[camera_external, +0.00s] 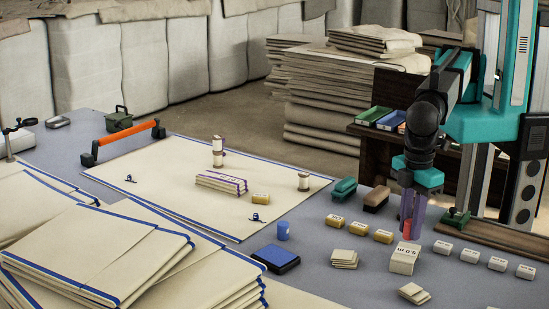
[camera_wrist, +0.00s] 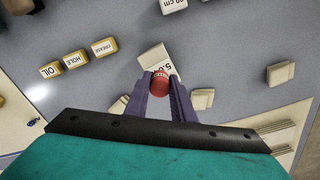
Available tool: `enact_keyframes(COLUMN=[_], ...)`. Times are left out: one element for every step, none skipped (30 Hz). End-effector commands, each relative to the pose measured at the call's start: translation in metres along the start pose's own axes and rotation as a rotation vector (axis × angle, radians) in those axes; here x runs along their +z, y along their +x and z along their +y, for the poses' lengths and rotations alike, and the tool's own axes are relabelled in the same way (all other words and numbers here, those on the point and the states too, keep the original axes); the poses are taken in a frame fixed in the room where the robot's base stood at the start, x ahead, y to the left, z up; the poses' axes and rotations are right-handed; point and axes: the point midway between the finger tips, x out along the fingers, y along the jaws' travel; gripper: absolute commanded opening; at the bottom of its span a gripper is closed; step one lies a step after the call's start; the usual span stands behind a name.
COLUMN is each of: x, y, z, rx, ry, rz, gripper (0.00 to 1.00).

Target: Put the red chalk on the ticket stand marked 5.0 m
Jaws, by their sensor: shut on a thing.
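The red chalk (camera_external: 407,229) is held upright between the purple fingers of my gripper (camera_external: 412,222). In the wrist view, the round end of the red chalk (camera_wrist: 160,84) shows between the fingertips of my gripper (camera_wrist: 160,92). The white ticket stand marked 5.0 m (camera_external: 404,259) stands on the grey table, just in front of and below the chalk in the external view. In the wrist view, the stand (camera_wrist: 153,58) is partly hidden behind the chalk and a finger. I cannot tell whether chalk and stand touch.
Several yellow blocks (camera_external: 358,228) lie left of the gripper. Several white blocks (camera_external: 470,256) stand to its right. Stacks of folded cloth pieces (camera_external: 345,258) lie near the stand. A blue pad (camera_external: 276,259) and blue cup (camera_external: 283,231) are further left.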

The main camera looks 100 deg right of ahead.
Motion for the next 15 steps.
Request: enact_keyframes(x=[0.000, 0.000, 0.000, 0.000, 0.000, 0.000, 0.000, 0.000, 0.000, 0.001, 0.000, 0.000, 0.000, 0.000, 0.000], y=[0.000, 0.000, 0.001, 0.002, 0.003, 0.006, 0.008, 0.011, 0.015, 0.018, 0.021, 0.024, 0.027, 0.029, 0.031], z=[0.000, 0.000, 0.000, 0.000, 0.000, 0.000, 0.000, 0.000, 0.000, 0.000, 0.000, 0.000, 0.000, 0.000, 0.000], rx=[0.000, 0.000, 0.000, 0.000, 0.001, 0.001, 0.001, 0.001, 0.001, 0.001, 0.001, 0.001, 0.001, 0.001, 0.000], ry=[0.000, 0.000, 0.000, 0.000, 0.000, 0.000, 0.000, 0.000, 0.000, 0.000, 0.000, 0.000, 0.000, 0.000, 0.000], rz=[0.000, 0.000, 0.000, 0.000, -0.001, -0.001, -0.001, -0.001, -0.001, -0.001, -0.002, -0.002, -0.001, -0.001, 0.000], gripper=[0.00, 0.00, 0.00, 0.00, 0.00, 0.00, 0.00, 0.00, 0.00, 0.00, 0.00, 0.00, 0.00, 0.00, 0.00])
